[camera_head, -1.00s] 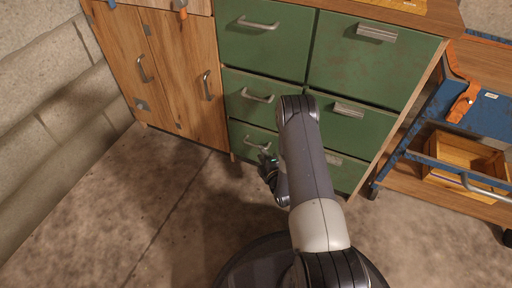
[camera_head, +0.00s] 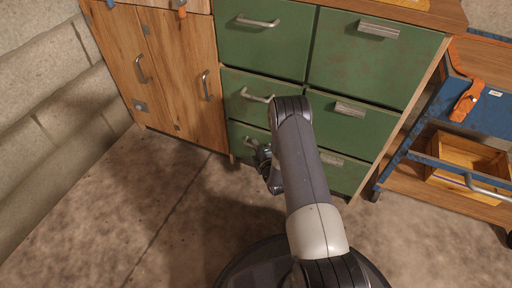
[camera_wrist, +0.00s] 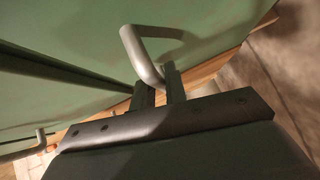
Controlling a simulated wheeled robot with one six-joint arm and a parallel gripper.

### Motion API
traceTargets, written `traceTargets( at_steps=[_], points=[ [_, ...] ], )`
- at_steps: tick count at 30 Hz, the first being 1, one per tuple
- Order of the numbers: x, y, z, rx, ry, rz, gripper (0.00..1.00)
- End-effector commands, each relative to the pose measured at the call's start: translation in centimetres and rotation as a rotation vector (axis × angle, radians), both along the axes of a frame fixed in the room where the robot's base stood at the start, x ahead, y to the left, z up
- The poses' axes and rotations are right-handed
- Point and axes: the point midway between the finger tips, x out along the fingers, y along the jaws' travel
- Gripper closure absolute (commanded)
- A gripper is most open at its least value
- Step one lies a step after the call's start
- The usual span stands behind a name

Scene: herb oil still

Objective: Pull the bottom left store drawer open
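The bottom left drawer (camera_head: 238,131) is the lowest green front in the left column of the cabinet. It looks closed and is partly hidden by my arm. My gripper (camera_head: 262,152) is at its handle in the head view. In the wrist view, the grey bar handle (camera_wrist: 140,55) runs down between the two close-set fingers of my gripper (camera_wrist: 159,88). The fingers appear shut on the bar, near one end of the handle. The green drawer front (camera_wrist: 75,35) fills the upper part of that view.
A wooden two-door cupboard (camera_head: 185,75) stands left of the drawers. A blue trolley (camera_head: 480,110) with a wooden box (camera_head: 465,155) stands at the right. The concrete floor (camera_head: 150,210) in front of the drawers is bare, left of my base.

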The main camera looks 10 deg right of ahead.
Motion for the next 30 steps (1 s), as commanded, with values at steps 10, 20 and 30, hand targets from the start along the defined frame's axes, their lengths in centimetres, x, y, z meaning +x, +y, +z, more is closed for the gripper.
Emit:
traceTargets(
  at_steps=[10, 20, 30],
  points=[
    [0.0, 0.0, 0.0, 0.0, 0.001, 0.0, 1.0],
    [-0.3, 0.2, 0.0, 0.0, 0.002, 0.0, 1.0],
    [-4.2, 3.1, -0.1, 0.001, 0.006, 0.004, 1.0]
  ],
)
